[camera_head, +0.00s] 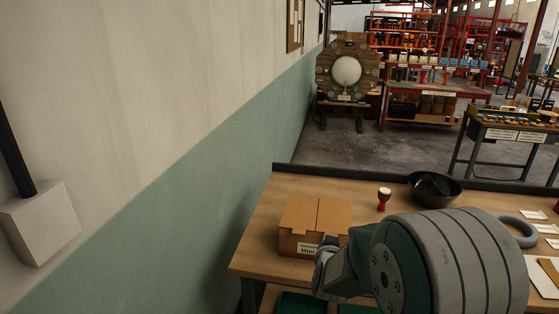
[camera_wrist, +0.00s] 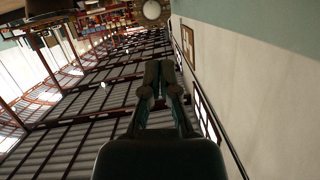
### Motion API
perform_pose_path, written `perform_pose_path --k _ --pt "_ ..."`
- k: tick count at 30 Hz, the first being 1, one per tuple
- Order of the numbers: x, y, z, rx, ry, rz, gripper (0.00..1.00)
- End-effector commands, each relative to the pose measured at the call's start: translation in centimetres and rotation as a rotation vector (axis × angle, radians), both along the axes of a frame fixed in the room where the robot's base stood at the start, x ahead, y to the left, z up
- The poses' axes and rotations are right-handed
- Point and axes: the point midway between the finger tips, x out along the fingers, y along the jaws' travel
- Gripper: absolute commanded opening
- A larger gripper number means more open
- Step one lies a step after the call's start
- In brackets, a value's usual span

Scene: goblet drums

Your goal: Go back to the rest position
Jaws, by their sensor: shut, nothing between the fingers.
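My gripper (camera_wrist: 160,75) shows in the wrist view with its fingers together and nothing between them. It points away from the table, toward the hall's roof and the far wall. In the head view my arm (camera_head: 445,265) covers the front of the wooden table (camera_head: 262,238), and the fingers cannot be seen there. A small red goblet drum (camera_head: 384,199) with a white head stands upright on the table. A cardboard box (camera_head: 315,222) with a label stands to its left. A black bowl (camera_head: 434,187) sits to its right.
A grey ring (camera_head: 520,231) and white cards (camera_head: 552,243) lie on the table's right side. A white and green wall (camera_head: 200,150) runs along the left. Behind the table are open floor (camera_head: 330,150), a round gong-like stand (camera_head: 346,72) and display tables (camera_head: 435,88).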

Motion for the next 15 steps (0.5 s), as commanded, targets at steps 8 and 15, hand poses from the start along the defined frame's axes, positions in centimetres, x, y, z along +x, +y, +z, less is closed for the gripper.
perform_pose_path --k 8,15 --pt "-5.4 2.3 5.4 0.059 0.179 0.136 0.0" --pt "-12.5 3.7 8.3 0.061 0.363 0.231 0.0"
